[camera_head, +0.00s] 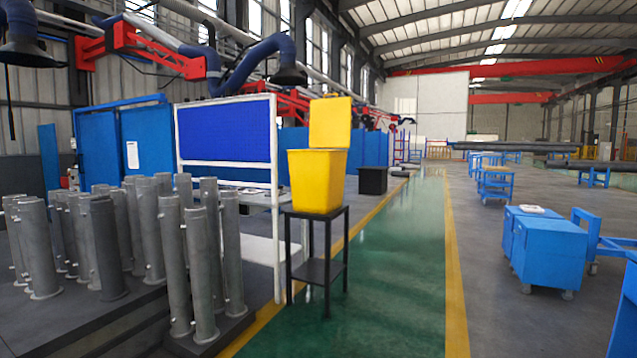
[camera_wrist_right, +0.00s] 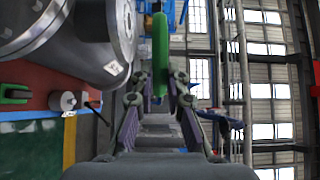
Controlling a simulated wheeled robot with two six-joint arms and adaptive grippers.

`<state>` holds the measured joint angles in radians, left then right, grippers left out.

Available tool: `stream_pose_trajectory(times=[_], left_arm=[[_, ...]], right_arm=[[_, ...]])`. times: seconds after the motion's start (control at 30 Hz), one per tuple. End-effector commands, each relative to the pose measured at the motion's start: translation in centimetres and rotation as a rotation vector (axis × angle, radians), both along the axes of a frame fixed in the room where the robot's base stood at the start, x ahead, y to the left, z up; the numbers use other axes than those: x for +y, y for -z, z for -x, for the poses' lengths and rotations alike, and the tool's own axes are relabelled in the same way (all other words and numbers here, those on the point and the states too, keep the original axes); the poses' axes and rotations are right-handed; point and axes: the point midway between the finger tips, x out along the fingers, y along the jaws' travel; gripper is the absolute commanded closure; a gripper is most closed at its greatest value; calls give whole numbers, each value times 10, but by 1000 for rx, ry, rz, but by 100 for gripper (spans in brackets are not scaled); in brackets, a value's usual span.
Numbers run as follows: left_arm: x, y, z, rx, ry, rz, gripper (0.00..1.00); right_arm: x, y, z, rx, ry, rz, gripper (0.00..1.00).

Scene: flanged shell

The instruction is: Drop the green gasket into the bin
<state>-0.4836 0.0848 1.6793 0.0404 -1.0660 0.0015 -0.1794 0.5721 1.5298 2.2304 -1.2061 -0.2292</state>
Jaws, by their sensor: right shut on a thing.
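The yellow bin (camera_head: 316,182) stands on a black stand in the middle of the head view, with its yellow lid (camera_head: 330,122) raised upright at the back. The bin's inside is hidden from this angle. In the right wrist view, the green gasket (camera_wrist_right: 160,45) shows as a thin green ring seen nearly edge-on. My right gripper (camera_wrist_right: 158,88) is shut on the gasket, which sticks out beyond its fingertips. Neither gripper shows in the head view, and my left gripper is in no view.
Several grey metal cylinders (camera_head: 176,265) stand on dark platforms left of the bin's black stand (camera_head: 318,268). A green walkway (camera_head: 400,270) lies clear to its right. Blue carts (camera_head: 548,255) stand farther right. Large grey round metal parts (camera_wrist_right: 105,40) fill the wrist view's upper left.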

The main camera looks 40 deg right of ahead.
Motion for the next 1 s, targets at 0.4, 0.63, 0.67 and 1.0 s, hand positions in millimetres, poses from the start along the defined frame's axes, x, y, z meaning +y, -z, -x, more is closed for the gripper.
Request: stream_pose_trajectory(times=[0.4,0.63,0.67,1.0], left_arm=[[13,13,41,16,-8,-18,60],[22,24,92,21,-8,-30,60],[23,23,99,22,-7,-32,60],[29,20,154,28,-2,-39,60]], right_arm=[[44,-91,-29,0,379,-11,100],[42,-144,-48,5,778,-11,100],[40,-149,-49,5,821,-11,100],[22,-168,-45,10,1111,-6,100]])
